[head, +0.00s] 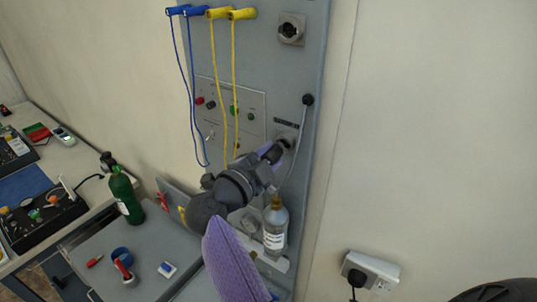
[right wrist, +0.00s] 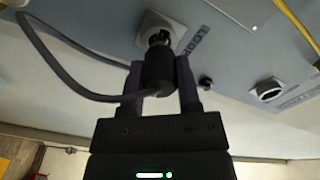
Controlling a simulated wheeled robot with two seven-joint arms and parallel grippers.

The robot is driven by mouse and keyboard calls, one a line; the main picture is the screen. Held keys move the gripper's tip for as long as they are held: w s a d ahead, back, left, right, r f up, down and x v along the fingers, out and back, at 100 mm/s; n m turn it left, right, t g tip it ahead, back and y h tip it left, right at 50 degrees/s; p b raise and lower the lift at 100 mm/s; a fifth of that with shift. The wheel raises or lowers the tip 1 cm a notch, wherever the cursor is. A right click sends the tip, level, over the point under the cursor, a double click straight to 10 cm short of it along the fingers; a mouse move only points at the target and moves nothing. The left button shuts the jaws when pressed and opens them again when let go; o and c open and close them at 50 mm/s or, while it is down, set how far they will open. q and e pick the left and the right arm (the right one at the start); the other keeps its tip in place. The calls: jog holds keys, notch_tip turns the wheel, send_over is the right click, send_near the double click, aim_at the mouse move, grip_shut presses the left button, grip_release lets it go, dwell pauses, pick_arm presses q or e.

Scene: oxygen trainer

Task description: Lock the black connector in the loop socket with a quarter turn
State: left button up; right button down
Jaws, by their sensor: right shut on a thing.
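The loop socket (head: 289,130) is a pale square plate with a metal ring, low on the right of the grey upright panel (head: 262,62). It also shows in the right wrist view (right wrist: 160,28), beside its "LOOP" lettering. My right gripper (head: 275,153) is in front of it, its purple-grey fingers shut on the black connector (right wrist: 158,72). The connector is in line with the socket, its front end at the metal ring. I cannot tell how deep it sits or how it is turned. Its grey cable (right wrist: 65,70) curves off to the left. My left gripper is not in view.
The cable's other end meets a black fitting (head: 308,99) on the panel edge. A clear bottle (head: 274,228) stands close below my right gripper. Yellow leads (head: 235,85) and blue leads (head: 186,85) hang at left. Another socket (head: 291,28) is above. A green cylinder (head: 126,195) stands at left.

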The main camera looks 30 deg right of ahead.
jog(key=shift+x, duration=1.15)
jog(key=shift+f+m+b, duration=0.25)
jog(key=shift+m+b, duration=0.35)
jog(key=shift+m, duration=0.3)
jog(key=shift+m+b, duration=0.3)
jog(key=shift+m, duration=0.2)
jog(key=shift+r+m, duration=0.2)
jog(key=shift+m, duration=0.1)
jog(key=shift+f+m+b, duration=0.25)
jog(key=shift+m+b, duration=0.75)
jog(key=shift+m, duration=0.6)
jog(key=shift+r, duration=0.25)
